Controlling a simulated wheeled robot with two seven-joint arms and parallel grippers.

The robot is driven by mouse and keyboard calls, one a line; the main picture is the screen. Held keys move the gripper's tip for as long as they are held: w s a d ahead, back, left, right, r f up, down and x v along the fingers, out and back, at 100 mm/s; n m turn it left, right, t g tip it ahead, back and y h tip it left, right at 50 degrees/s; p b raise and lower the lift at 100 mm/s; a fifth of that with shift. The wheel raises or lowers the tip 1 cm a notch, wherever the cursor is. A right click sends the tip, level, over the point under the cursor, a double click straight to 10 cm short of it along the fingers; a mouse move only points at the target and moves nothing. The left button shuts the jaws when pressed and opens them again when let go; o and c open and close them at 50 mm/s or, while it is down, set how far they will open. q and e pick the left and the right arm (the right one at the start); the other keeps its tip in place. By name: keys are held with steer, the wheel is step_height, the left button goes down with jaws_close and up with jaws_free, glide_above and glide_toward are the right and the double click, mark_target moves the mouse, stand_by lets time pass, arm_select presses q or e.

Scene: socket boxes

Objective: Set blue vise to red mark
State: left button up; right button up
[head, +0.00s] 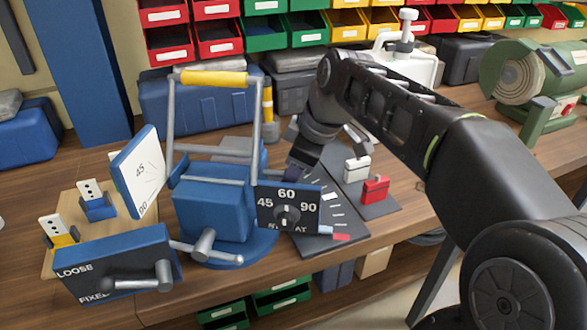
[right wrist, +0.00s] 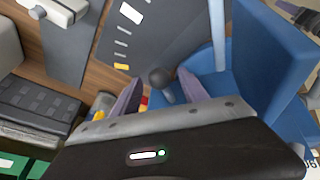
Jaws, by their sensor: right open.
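The blue vise (head: 210,205) stands on the bench left of centre in the head view and fills the right side of the right wrist view (right wrist: 265,50). A dark dial plate (head: 287,222) marked 45, 60 and 90 sits at its right. The red mark (head: 341,237) is at the near end of a tick row on a dark scale plate (head: 318,245). My right gripper (head: 293,172) is behind the dial plate, its fingertips partly hidden. In the right wrist view it is open (right wrist: 157,84), with a dark ball knob (right wrist: 158,76) between its fingers; contact is unclear. My left gripper is out of view.
A white block (head: 356,170) and a red block (head: 375,190) stand right of the scale. A LOOSE/FIXED panel with a lever (head: 120,265) stands front left, beside a tilted white dial (head: 140,172). Colored bins (head: 265,30) and a green grinder (head: 530,80) are behind.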

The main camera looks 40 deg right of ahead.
steer(key=p+v, duration=0.1)
steer(key=v, duration=0.6)
steer(key=shift+s+r, duration=0.15)
steer(key=shift+r, duration=0.2)
steer(key=shift+r, duration=0.1)
